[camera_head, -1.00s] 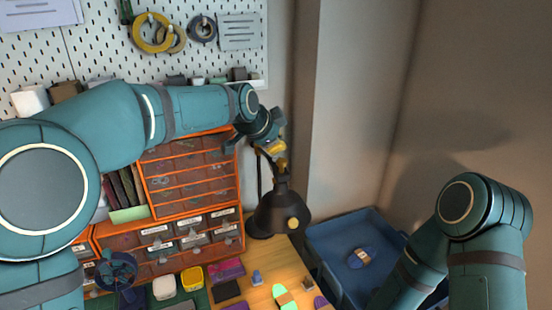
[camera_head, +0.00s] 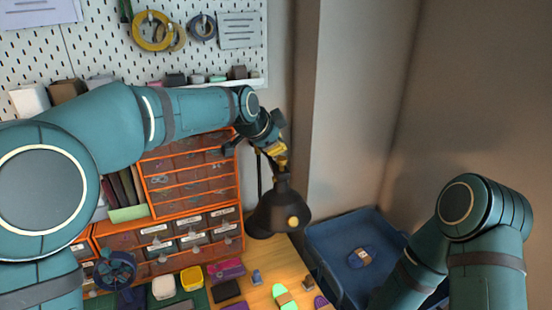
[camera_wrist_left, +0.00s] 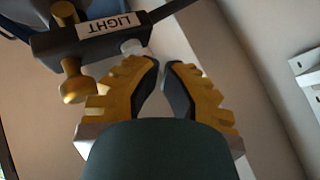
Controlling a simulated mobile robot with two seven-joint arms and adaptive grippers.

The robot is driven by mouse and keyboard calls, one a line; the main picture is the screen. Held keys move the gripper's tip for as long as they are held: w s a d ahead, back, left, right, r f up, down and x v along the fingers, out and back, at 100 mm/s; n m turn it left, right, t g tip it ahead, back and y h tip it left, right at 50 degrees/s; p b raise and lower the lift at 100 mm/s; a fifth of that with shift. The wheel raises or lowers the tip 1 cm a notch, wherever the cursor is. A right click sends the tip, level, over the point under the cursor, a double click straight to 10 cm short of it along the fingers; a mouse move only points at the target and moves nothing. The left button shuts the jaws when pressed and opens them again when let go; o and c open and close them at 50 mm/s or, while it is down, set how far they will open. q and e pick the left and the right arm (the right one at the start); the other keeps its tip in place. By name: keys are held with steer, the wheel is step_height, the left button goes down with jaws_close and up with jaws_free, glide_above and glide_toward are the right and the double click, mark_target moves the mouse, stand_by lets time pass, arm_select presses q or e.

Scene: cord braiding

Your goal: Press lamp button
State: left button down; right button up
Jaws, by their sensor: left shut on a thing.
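The dark desk lamp (camera_head: 279,208) stands at the right end of the desk, its shade facing down. My left gripper (camera_head: 279,156) is at the top of the lamp, above the shade. In the left wrist view, a dark bar with a LIGHT label (camera_wrist_left: 108,25) and a small white button (camera_wrist_left: 132,47) is just ahead of the gold fingers. The left gripper (camera_wrist_left: 162,64) has its tips close together, right beside the button. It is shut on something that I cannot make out. Whether the tips touch the button is unclear. My right gripper is out of view.
A brass knob (camera_wrist_left: 74,85) hangs from the bar near the left finger. An orange drawer cabinet (camera_head: 190,178) stands left of the lamp. A blue bin (camera_head: 335,250) holding a blue item is at the right. Small items lie on the desk; a wall is close behind.

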mark_target(276, 157)
arm_select(q)
steer(key=shift+f+b, duration=0.3)
steer(key=shift+f, duration=0.1)
stand_by(0.7)
stand_by(0.3)
steer(key=shift+r+p, duration=0.65)
steer(key=shift+r, duration=0.2)
steer(key=shift+r, duration=0.1)
step_height(276, 157, up, 5)
steer(key=p, duration=0.4)
